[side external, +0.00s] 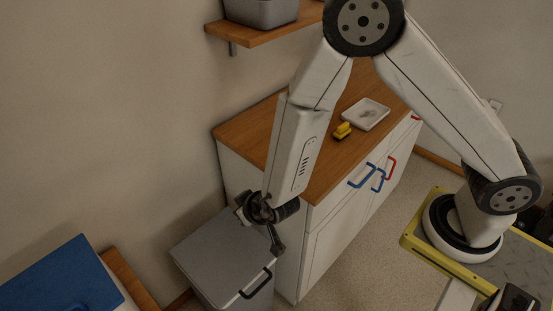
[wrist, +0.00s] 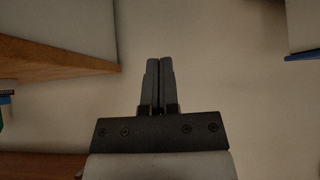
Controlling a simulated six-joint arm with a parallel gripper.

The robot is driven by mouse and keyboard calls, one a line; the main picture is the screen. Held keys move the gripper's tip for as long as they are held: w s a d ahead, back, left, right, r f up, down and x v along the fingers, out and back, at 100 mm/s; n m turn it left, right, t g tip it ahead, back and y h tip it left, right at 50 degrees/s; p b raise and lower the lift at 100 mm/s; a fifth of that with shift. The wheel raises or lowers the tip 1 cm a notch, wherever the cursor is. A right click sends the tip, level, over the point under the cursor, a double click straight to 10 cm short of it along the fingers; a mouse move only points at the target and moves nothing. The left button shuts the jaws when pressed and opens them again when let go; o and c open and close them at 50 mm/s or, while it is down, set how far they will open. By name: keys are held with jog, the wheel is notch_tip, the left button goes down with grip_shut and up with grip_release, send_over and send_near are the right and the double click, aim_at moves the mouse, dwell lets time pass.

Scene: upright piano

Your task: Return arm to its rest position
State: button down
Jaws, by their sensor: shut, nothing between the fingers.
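My gripper (side external: 277,243) hangs at the end of my bent arm, in front of the left end of the wooden-topped cabinet and over the grey lidded box in the side external view. How high it is above the box is hard to tell. In the wrist view my gripper (wrist: 159,64) has its two dark fingers side by side, shut with nothing between them. Behind them is a plain pale surface.
The white cabinet (side external: 330,240) has blue and red handles. A yellow object (side external: 342,131) and a white tray (side external: 366,114) sit on its top. The grey box (side external: 215,255) stands at its left end. A wall shelf (side external: 265,33) holds a grey bin. A blue panel (side external: 62,283) is lower left.

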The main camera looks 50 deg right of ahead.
jog(key=shift+v, duration=0.9)
jog(key=shift+d+r, duration=0.1)
jog(key=shift+d, duration=0.05)
jog(key=d+r+g+h, duration=0.2)
jog(key=d+r+h, duration=0.15)
jog(key=d, duration=0.65)
jog(key=s+d+r+g+y, duration=0.3)
jog(key=s+d+r, duration=0.4)
jog(key=s+r, duration=0.1)
jog(key=shift+s+d+r+g+y, duration=0.2)
jog(key=shift+s+r+g+y, duration=0.15)
jog(key=shift+s, duration=0.4)
